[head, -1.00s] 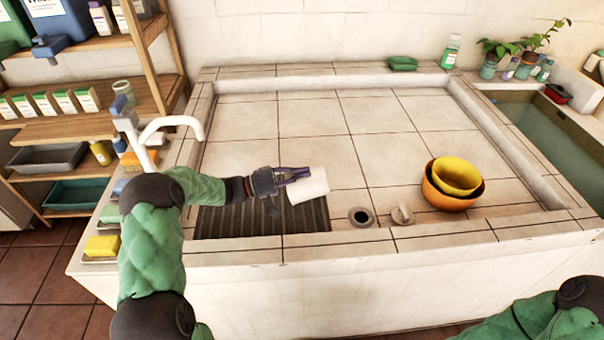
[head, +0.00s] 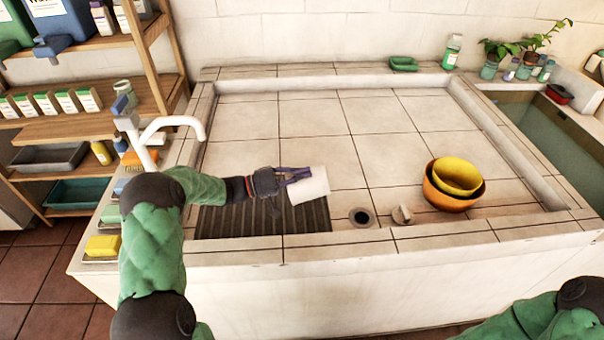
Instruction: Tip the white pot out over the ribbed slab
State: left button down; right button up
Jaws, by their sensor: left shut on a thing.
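The white pot (head: 312,186) lies tilted on its side in the air above the far right part of the dark ribbed slab (head: 260,222). My left gripper (head: 296,176) is shut on the pot at its left side. The pot's opening is turned away from me, so I cannot see inside it. No spilled contents show on the slab. My right arm shows at the lower right corner, but its gripper is out of view.
A drain hole (head: 361,217) and a small plug (head: 402,214) lie right of the slab. Yellow and orange bowls (head: 455,184) stand nested farther right. The white tap (head: 172,127) rises at the left. The tiled basin floor (head: 270,125) behind is clear.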

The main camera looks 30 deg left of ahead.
pick_arm(q)
notch_tip(320, 180, up, 3)
jog(key=g+y+p, duration=0.2)
jog(key=p, duration=0.2)
jog(key=g+y+p, duration=0.1)
jog(key=y+p, duration=0.1)
jog(key=p, duration=0.2)
jog(key=shift+r+m+g+y+p, duration=0.2)
jog(key=shift+m+g+y+p, duration=0.1)
jog(key=shift+m+g+p, duration=0.1)
jog(key=shift+y+p, duration=0.3)
jog(key=shift+p, duration=0.1)
notch_tip(320, 180, up, 3)
jog(key=g+y+p, duration=0.4)
jog(key=y+p, duration=0.1)
jog(key=p, duration=1.3)
jog(key=shift+m+p, duration=0.3)
jog(key=shift+y+p, duration=0.3)
jog(key=shift+p, duration=0.2)
jog(key=shift+f, duration=0.15)
